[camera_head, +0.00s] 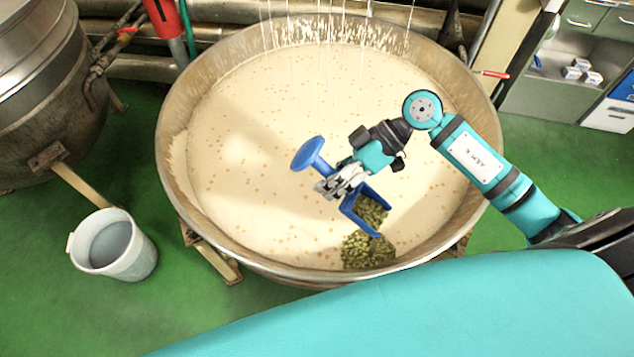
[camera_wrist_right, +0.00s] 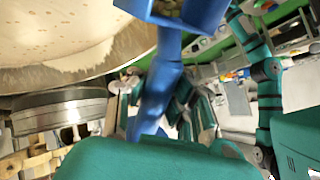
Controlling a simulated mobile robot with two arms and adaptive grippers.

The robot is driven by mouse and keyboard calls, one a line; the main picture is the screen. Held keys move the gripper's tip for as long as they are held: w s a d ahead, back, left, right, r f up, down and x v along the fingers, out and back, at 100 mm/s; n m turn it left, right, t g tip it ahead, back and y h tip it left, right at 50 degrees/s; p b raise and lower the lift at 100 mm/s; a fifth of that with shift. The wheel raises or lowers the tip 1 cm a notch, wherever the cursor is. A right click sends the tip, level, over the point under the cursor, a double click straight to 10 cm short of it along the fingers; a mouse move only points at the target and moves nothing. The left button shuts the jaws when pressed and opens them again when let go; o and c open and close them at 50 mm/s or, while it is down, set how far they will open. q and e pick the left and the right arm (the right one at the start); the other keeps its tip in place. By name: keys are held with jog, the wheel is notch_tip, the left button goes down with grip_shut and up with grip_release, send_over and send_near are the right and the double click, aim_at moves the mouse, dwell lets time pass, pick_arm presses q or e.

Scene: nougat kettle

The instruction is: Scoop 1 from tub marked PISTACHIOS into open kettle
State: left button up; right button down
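The open kettle (camera_head: 175,165) is a wide metal bowl filled with pale nougat mass (camera_head: 250,130) dotted with light brown bits. My right gripper (camera_head: 340,182) is above the mass, shut on the handle of a blue scoop (camera_head: 350,204). The scoop is tilted with its mouth down toward the near rim, and green pistachios (camera_head: 370,211) are still in it. More pistachios (camera_head: 368,251) show just below its mouth, over the near part of the mass. The right wrist view shows the blue handle (camera_wrist_right: 155,105) between the fingers. No tub marked PISTACHIOS is in view. My left gripper is not in view.
A white bucket (camera_head: 140,262) stands on the green floor (camera_head: 60,310) at the left. Another large metal vessel (camera_head: 40,90) is at the upper left. Thin pale strands hang over the kettle's far side. Grey cabinets (camera_head: 590,30) stand at the upper right.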

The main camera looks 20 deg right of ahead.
aim_at(354, 200)
jog(key=shift+s+d+r+n+t+y, duration=0.35)
jog(key=shift+s+d+r+y, duration=0.25)
jog(key=shift+r, duration=0.2)
jog(key=shift+s+d+r+n+t+y, duration=0.4)
jog(key=shift+s+d+r+y, duration=0.2)
jog(key=shift+r+y, duration=0.15)
jog(key=shift+s+d+r+n+t+y, duration=0.35)
jog(key=shift+s+d+r+y, duration=0.15)
jog(key=shift+d+r+y, duration=0.25)
jog(key=shift+a, duration=0.15)
